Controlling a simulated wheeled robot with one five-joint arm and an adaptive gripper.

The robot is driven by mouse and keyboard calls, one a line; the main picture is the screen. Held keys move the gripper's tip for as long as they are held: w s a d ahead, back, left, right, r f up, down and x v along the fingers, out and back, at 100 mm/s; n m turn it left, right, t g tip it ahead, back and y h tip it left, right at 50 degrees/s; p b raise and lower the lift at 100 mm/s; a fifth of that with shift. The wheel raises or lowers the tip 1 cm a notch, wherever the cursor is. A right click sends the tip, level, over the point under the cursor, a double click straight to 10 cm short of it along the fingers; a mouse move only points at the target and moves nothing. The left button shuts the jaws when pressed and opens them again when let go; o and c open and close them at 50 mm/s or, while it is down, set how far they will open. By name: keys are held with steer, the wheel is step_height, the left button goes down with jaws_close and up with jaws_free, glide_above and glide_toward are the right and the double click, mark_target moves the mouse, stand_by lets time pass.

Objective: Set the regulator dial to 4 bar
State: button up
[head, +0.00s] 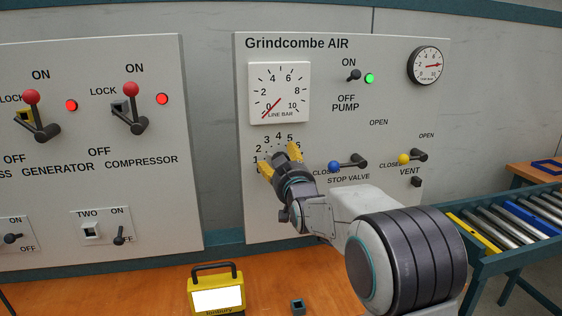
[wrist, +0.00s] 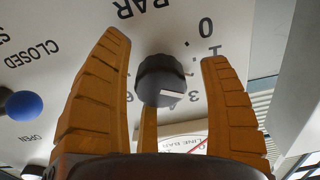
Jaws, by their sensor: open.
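The regulator dial is a dark ribbed knob (wrist: 158,76) with a white mark on its lower right side in the upside-down wrist view. The mark points toward the printed numbers around 3 and 4, but the exact value is unclear. My gripper (head: 280,161) is at the dial scale on the Grindcombe AIR panel (head: 218,225) and hides the knob in the head view. In the wrist view my gripper (wrist: 166,52) is open, with yellow fingers on either side of the knob and visible gaps. The square line gauge (head: 290,78) has its red needle near 0.
A stop valve with a blue knob (head: 334,167) and a vent valve with a yellow knob (head: 404,159) are right of the dial. The pump switch (head: 353,75) has a green light. A yellow box (head: 216,291) stands on the bench. A roller conveyor (head: 510,226) is at right.

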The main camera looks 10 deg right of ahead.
steer(key=shift+w, duration=0.25)
steer(key=shift+f, duration=0.1)
steer(key=c, duration=1.2)
steer(key=shift+f+m+b, duration=0.2)
steer(key=shift+m+b, duration=0.1)
steer(key=shift+b, duration=0.2)
steer(key=shift+f+m+b, duration=0.15)
steer(key=shift+m+b, duration=0.75)
steer(key=shift+b, duration=0.2)
steer(key=m+b, duration=0.2)
steer(key=shift+m, duration=0.4)
steer(key=m+b, duration=0.2)
steer(key=m, duration=0.1)
steer(key=shift+a+b, duration=0.1)
steer(key=shift+b, duration=0.25)
steer(key=shift+r+m+b, duration=0.25)
steer(key=shift+m+b, duration=0.5)
steer(key=shift+m, duration=0.95)
